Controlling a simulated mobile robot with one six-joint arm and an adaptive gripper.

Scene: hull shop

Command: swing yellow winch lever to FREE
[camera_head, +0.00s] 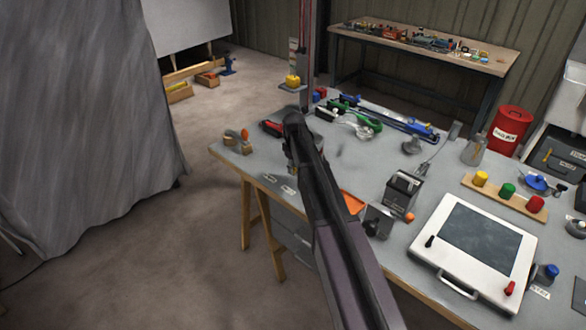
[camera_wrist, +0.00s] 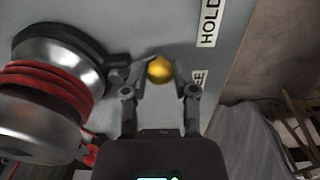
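The yellow winch lever shows in the wrist view as a round yellow knob (camera_wrist: 160,69) on a short dark arm reaching right from the winch (camera_wrist: 45,85), a metal drum wound with red rope. My gripper (camera_wrist: 161,72) has its two fingertips closed in against both sides of the knob. A white HOLD label (camera_wrist: 209,22) is at the upper right. A second label (camera_wrist: 199,78), ending in "EE", is partly hidden behind the right finger. The knob lies closer to this second label. In the head view my arm hides the winch and lever.
In the head view, the grey workbench (camera_head: 335,175) carries a white case with a dark screen (camera_head: 480,240), a board with coloured knobs (camera_head: 505,195), a red bin (camera_head: 508,130) and tools. A grey curtain (camera_head: 85,120) hangs at left. The floor between is open.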

